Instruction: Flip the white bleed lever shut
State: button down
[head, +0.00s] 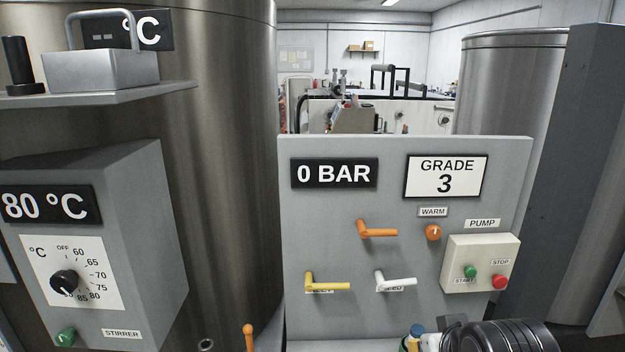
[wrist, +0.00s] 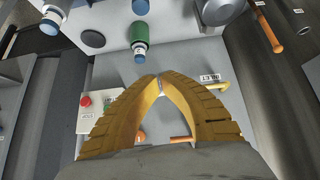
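The white bleed lever (head: 398,281) is on the grey panel in the head view, below the orange lever, its handle lying level and pointing right. Its label is partly covered by the handle. In the wrist view, a small whitish piece shows between my fingers and may be this lever; the rest is hidden. My gripper (wrist: 158,78) has yellow ribbed fingers that converge at the tips, seemingly closed with nothing clearly held. In the head view the fingers do not cover the lever; a black part of my arm shows at the bottom right.
The yellow lever (head: 328,285) sits left of the white one, the orange lever (head: 378,232) above. The pump box (head: 484,253) with green and red buttons is at right. A green and blue fitting (wrist: 140,36) is close beyond my fingertips. The steel tank (head: 225,150) stands left.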

jog(key=s+a+f+g+b, duration=0.1)
jog(key=s+f, duration=0.2)
jog(key=s, duration=0.3)
jog(key=w+d+r+p, duration=0.1)
jog(key=w+r+p, duration=0.5)
jog(key=w+r, duration=0.4)
jog(key=w+d+p, duration=0.2)
jog(key=w+p, duration=0.1)
jog(key=w, duration=0.6)
jog(key=w+d+p, duration=0.2)
jog(key=w+p, duration=0.1)
jog(key=w, duration=0.5)
jog(key=shift+h, duration=0.3)
jog(key=b+x, duration=0.2)
jog(key=x, duration=0.7)
jog(key=shift+w+b, duration=0.25)
jog(key=shift+b, duration=0.05)
notch_tip(320, 180, down, 3)
jog(key=shift+d+r+b, duration=0.1)
jog(key=shift+r+b, duration=0.05)
jog(key=shift+b, duration=0.2)
jog(key=shift+s+f, duration=0.25)
jog(key=shift+f, duration=0.55)
jog(key=shift+d, duration=0.1)
